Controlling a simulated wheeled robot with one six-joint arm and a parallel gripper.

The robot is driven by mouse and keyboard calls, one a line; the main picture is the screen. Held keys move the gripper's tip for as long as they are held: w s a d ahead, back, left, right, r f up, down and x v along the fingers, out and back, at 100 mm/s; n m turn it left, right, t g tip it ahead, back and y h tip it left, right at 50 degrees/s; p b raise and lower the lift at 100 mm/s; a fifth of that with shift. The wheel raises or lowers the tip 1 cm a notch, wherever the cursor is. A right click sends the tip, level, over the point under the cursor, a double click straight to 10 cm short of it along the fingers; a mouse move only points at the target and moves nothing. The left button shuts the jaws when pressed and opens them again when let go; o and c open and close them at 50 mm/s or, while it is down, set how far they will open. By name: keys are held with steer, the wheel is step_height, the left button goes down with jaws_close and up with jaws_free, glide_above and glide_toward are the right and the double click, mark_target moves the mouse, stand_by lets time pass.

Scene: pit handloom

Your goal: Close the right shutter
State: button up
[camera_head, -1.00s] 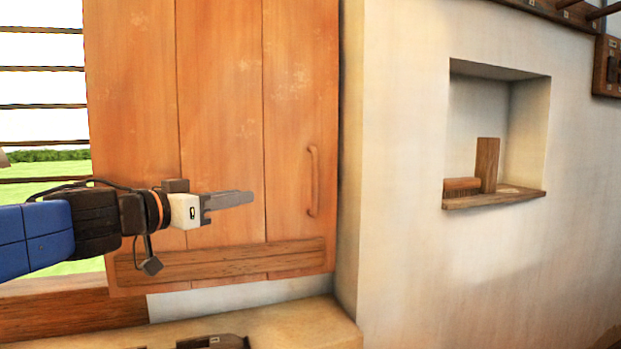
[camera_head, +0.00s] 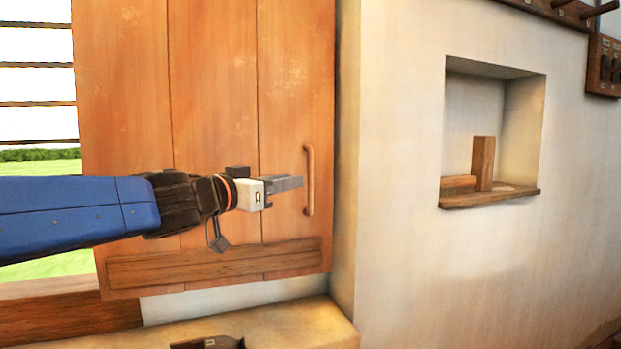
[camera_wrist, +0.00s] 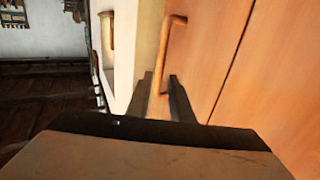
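The right shutter (camera_head: 215,100) is an orange-brown plank panel that stands open against the wall beside the window. Its curved wooden handle (camera_head: 309,181) runs upright near the panel's right edge. My gripper (camera_head: 301,183) reaches in from the left, with its fingertips just left of the handle in the head view. In the wrist view the two dark fingers of my gripper (camera_wrist: 163,86) are apart. The handle (camera_wrist: 167,50) shows beyond and between them there, its lower end in line with the gap. I cannot tell whether the fingers touch it.
A barred window opening (camera_head: 38,80) lies left of the shutter. A wall niche (camera_head: 490,194) with small wooden blocks is at the right. A pale ledge (camera_head: 300,325) with a dark object (camera_head: 207,343) on it lies below. A peg rail (camera_head: 560,12) is at upper right.

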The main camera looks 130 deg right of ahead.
glide_above(311, 208)
steer(key=shift+s+d, duration=0.2)
steer(key=shift+d, duration=0.15)
jaws_close()
